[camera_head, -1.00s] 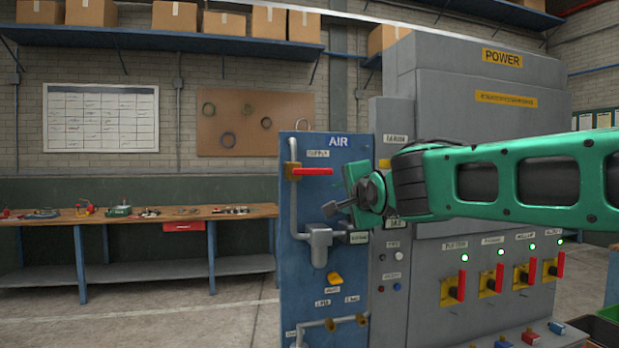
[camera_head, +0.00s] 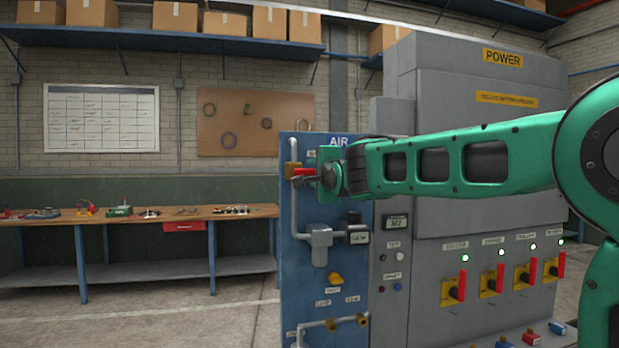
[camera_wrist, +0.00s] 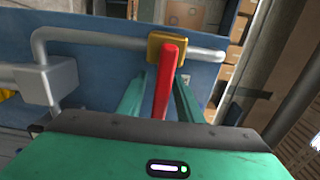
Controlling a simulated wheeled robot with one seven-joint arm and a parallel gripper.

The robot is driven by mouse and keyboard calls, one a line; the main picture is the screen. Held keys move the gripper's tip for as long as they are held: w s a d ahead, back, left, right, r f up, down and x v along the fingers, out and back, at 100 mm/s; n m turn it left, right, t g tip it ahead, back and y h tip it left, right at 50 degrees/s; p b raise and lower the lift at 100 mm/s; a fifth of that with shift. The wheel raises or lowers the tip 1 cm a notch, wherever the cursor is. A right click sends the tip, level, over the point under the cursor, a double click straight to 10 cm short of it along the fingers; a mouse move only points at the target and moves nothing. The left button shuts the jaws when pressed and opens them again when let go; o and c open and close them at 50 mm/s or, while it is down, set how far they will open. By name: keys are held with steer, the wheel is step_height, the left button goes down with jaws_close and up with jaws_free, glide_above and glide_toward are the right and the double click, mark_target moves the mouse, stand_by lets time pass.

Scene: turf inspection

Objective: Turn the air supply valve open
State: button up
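The air supply valve has a red lever handle (camera_head: 305,172) on a brass body (camera_head: 291,170), on the grey pipe of the blue AIR panel (camera_head: 345,275). In the head view, my gripper (camera_head: 316,179) is at the lever and hides part of it. In the wrist view, the lever (camera_wrist: 167,75) runs from the brass body (camera_wrist: 158,46) toward me, between the two green fingers of my gripper (camera_wrist: 157,90). The fingers are apart, with a gap visible on the lever's left side. The right finger is close to the lever; I cannot tell if it touches.
A grey regulator (camera_head: 319,236) and a yellow knob (camera_head: 336,278) sit lower on the panel. The grey POWER cabinet (camera_head: 470,100), with several red-handled switches (camera_head: 457,287), stands to the right. A workbench (camera_head: 140,214) is on the left, with open floor in front.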

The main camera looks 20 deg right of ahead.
steer(key=shift+w, duration=0.4)
jaws_close()
steer(key=shift+a, duration=0.1)
